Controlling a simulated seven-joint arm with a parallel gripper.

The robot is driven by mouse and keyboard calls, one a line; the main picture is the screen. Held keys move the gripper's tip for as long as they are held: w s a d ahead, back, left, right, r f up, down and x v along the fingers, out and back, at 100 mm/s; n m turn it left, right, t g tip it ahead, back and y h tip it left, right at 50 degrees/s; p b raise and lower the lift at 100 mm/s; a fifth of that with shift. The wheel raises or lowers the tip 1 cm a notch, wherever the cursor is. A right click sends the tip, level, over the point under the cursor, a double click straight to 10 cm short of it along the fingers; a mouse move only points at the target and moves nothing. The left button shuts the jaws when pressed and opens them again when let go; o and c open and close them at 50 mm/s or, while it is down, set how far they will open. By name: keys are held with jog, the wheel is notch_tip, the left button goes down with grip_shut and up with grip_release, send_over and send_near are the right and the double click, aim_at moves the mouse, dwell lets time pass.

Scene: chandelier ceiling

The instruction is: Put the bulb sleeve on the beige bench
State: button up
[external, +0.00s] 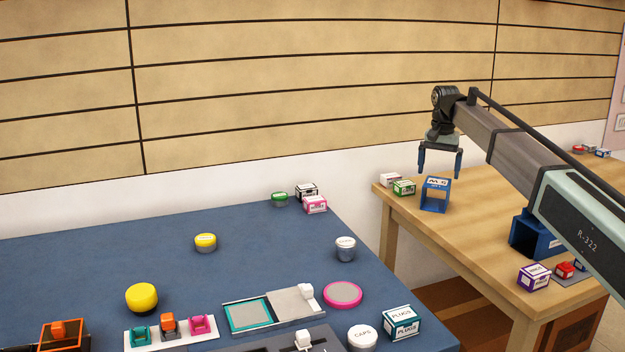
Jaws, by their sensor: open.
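The beige bench (480,236) is the light wooden table at the right. A blue open-ended box sleeve (435,194) with a white label on top stands upright near its left end. I cannot tell for sure which thing is the bulb sleeve, as no label clearly reads so; this blue one is a possible match. My gripper (440,174) is open and empty, pointing down, with its blue fingers just above or behind the blue sleeve in the picture; their exact depth is unclear.
A larger blue open box (525,235) is partly hidden by my arm. A green-and-white box (403,187) and a purple-and-white box (534,277) stand on the bench. The blue table (120,260) holds several jars, boxes and trays. A gap separates the tables.

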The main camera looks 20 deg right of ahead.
aim_at(437, 182)
jog(key=shift+r, duration=1.85)
